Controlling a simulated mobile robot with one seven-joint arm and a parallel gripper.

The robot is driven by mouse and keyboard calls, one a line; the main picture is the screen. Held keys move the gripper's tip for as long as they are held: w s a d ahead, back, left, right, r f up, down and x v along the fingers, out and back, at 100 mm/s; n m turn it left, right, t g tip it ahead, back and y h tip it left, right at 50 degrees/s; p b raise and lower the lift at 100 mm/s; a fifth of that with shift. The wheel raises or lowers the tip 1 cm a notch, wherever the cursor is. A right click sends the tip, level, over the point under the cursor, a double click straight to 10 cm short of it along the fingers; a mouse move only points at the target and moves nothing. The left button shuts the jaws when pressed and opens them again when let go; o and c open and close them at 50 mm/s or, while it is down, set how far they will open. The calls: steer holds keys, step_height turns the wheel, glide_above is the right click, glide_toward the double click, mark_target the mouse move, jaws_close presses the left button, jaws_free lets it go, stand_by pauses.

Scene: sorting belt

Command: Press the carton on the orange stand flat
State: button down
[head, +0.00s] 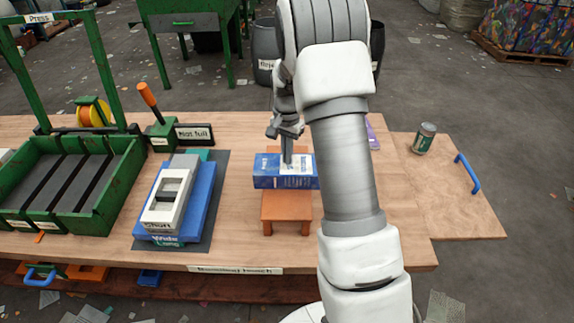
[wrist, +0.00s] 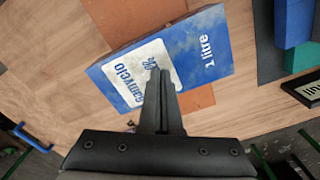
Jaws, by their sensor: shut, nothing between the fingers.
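The blue and white carton (head: 267,172) lies on its side across the orange stand (head: 288,209) in the head view. It keeps a boxy shape with visible depth. In the wrist view the carton (wrist: 209,50) shows its label and "1 litre" print, with the orange stand (wrist: 197,99) beneath it. My gripper (head: 287,158) is shut and empty, pointing down over the carton's middle. In the wrist view the closed fingertips (wrist: 160,73) overlap the white label. I cannot tell whether they touch the carton.
A green-framed bin (head: 70,185) stands at the left. A grey and blue stacked block (head: 168,200) sits on a dark mat left of the stand. A lever box (head: 163,133) stands behind it. A green can (head: 423,138) is at the right. Bare wood lies around the stand.

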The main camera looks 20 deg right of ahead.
mark_target(287, 169)
steer(key=shift+f+b, duration=0.3)
steer(key=shift+f, duration=0.3)
steer(key=shift+f+b, duration=0.3)
steer(key=shift+f, duration=0.15)
steer(key=shift+s+f+b, duration=0.1)
steer(key=shift+f+b, duration=0.35)
steer(key=shift+f, duration=0.25)
steer(key=shift+r, duration=0.1)
step_height(287, 169, up, 9)
steer(key=p, duration=0.6)
stand_by(0.3)
